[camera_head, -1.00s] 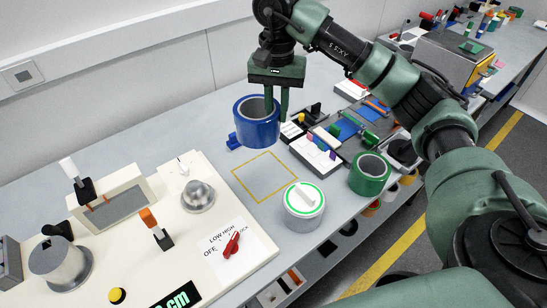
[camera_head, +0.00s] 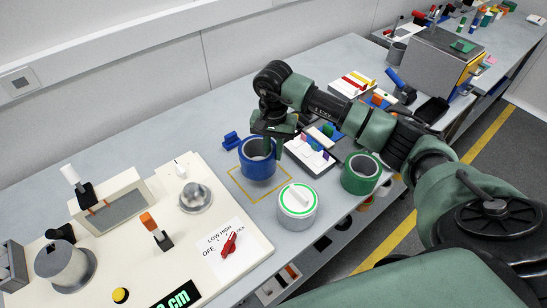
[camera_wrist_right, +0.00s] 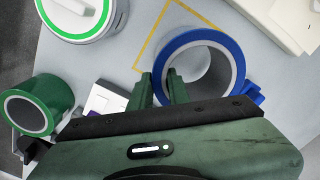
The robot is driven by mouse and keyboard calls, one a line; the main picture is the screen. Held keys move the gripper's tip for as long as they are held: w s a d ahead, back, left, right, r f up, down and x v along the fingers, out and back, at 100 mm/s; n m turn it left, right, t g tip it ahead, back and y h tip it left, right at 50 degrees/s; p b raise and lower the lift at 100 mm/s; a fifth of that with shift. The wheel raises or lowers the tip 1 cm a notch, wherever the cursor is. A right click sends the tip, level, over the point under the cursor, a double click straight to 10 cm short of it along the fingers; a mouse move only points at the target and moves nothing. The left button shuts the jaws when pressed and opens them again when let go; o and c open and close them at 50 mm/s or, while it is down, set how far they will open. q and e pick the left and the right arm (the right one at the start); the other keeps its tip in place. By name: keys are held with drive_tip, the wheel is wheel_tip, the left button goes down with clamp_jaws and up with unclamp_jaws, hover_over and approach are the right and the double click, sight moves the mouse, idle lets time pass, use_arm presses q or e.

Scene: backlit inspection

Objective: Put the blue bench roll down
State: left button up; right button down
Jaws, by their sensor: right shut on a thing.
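The blue bench roll (camera_head: 257,172) is upright, with its open core facing up, over the yellow outlined square (camera_head: 236,183) on the bench. My right gripper (camera_head: 272,150) is shut on the roll's wall at its right side. The roll hides much of the square. I cannot tell whether its underside touches the bench. My left gripper is not in view.
A white tin with a green ring (camera_head: 297,207) stands close in front of the square. A green roll (camera_head: 360,174) stands to the right. A small blue object (camera_head: 231,140) lies behind the roll. The cream panel (camera_head: 215,195) is at the left.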

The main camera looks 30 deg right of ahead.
wheel_tip(320, 180, down, 4)
drive_tip(key=shift+f+p, duration=0.15)
drive_tip(key=shift+p, duration=0.5)
drive_tip(key=c, duration=1.8)
unclamp_jaws()
drive_tip(key=shift+f+b, duration=0.2)
drive_tip(key=shift+b, duration=0.1)
drive_tip(key=o, duration=0.5)
drive_tip(key=shift+c, duration=0.2)
drive_tip(key=shift+r, duration=0.1)
